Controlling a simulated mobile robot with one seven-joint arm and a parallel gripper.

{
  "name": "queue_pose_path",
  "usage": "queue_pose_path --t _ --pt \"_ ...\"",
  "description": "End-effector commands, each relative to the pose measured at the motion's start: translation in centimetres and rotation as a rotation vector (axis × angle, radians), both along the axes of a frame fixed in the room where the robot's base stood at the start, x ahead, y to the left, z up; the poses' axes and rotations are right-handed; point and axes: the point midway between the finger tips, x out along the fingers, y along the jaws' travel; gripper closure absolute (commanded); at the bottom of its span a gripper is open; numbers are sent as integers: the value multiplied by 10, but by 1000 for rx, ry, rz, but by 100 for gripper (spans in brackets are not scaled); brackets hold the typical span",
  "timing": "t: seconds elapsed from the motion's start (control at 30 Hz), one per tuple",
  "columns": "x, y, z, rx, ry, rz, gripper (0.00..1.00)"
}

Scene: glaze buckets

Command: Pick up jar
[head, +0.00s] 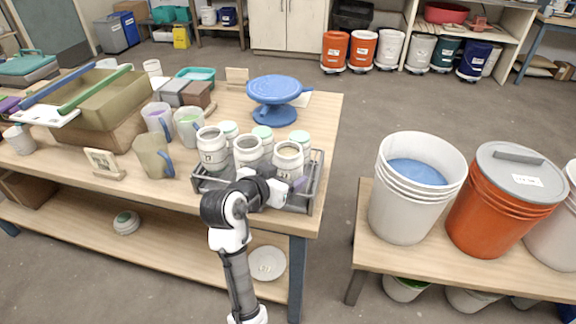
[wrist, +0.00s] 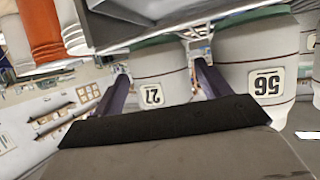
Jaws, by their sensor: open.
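Several white jars stand in a dark metal rack (head: 318,180) at the front right corner of the table. The front row has a left jar (head: 212,150), a middle jar (head: 248,152) and a right jar (head: 288,162); jars with pale green tops stand behind. My gripper (head: 282,184) is at the rack's front, low before the right jar. In the wrist view, which is upside down, my open gripper (wrist: 160,72) has a purple finger on either side of a jar labelled 27 (wrist: 155,90). A jar labelled 56 (wrist: 262,75) is close by. Contact with the jar cannot be told.
Mugs (head: 187,125) stand left of the rack, with a small framed card (head: 103,163) before them. A blue turntable (head: 275,90) is behind the rack. A white bucket (head: 405,200) and an orange bucket (head: 490,215) stand on a lower bench at right, across a gap.

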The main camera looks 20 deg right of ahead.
Motion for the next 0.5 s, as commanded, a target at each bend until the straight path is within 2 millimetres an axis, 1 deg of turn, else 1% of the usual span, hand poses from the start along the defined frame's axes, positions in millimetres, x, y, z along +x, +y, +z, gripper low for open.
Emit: queue_pose_path --t 0.03,0.2,0.47,0.5 --pt "4 -7 -1 1 4 -3 24" --pt "15 -20 -10 0 1 -2 24" --pt "17 -21 -12 1 -1 0 24" --pt "17 -21 -11 1 -1 0 29"
